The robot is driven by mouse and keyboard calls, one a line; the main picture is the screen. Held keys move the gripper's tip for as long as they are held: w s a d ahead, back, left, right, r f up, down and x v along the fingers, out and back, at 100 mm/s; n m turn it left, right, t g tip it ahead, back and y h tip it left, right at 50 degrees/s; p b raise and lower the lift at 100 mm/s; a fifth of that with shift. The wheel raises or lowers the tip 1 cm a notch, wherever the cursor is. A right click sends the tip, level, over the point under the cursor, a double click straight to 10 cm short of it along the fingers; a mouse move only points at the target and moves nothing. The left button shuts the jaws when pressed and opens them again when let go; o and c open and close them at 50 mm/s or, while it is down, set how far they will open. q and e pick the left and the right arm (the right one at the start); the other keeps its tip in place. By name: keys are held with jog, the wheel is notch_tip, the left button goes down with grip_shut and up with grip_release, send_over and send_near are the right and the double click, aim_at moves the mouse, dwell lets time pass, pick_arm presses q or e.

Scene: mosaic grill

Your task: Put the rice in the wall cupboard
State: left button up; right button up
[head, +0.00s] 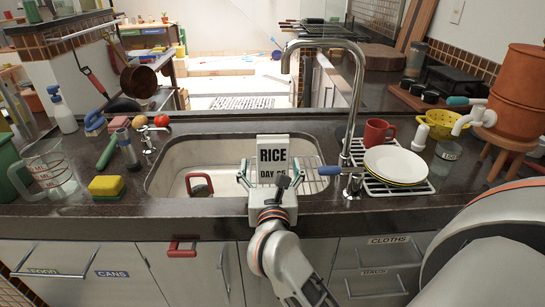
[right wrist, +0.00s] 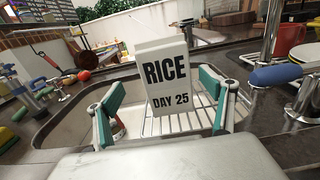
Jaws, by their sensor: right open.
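The rice (head: 272,158) is a white box marked "RICE" and "DAY 25". It stands upright at the right part of the sink, over a wire rack, and also shows in the right wrist view (right wrist: 166,75). My right gripper (head: 270,172) is open in front of the rice, its green-padded fingers spread to the left and right of the box. In the right wrist view the gripper (right wrist: 160,98) has the box between and beyond its fingers, with gaps visible. The gripper hides the lower box in the head view. No wall cupboard is identifiable, and my left gripper is out of view.
A plate stack (head: 395,165) and red mug (head: 376,132) stand farther right. A red-handled item (head: 199,185) sits in the sink (head: 165,175). A yellow sponge (head: 106,186) lies left.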

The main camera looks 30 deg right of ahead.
aim_at(273, 156)
jog(key=x, duration=0.5)
jog(key=shift+s+d+r, duration=0.1)
jog(key=shift+d+r, duration=0.05)
jog(key=shift+d, duration=0.25)
jog(key=shift+w+d+p, duration=0.2)
jog(key=shift+w+p, duration=0.1)
jog(key=shift+w, duration=0.1)
jog(key=c, duration=1.6)
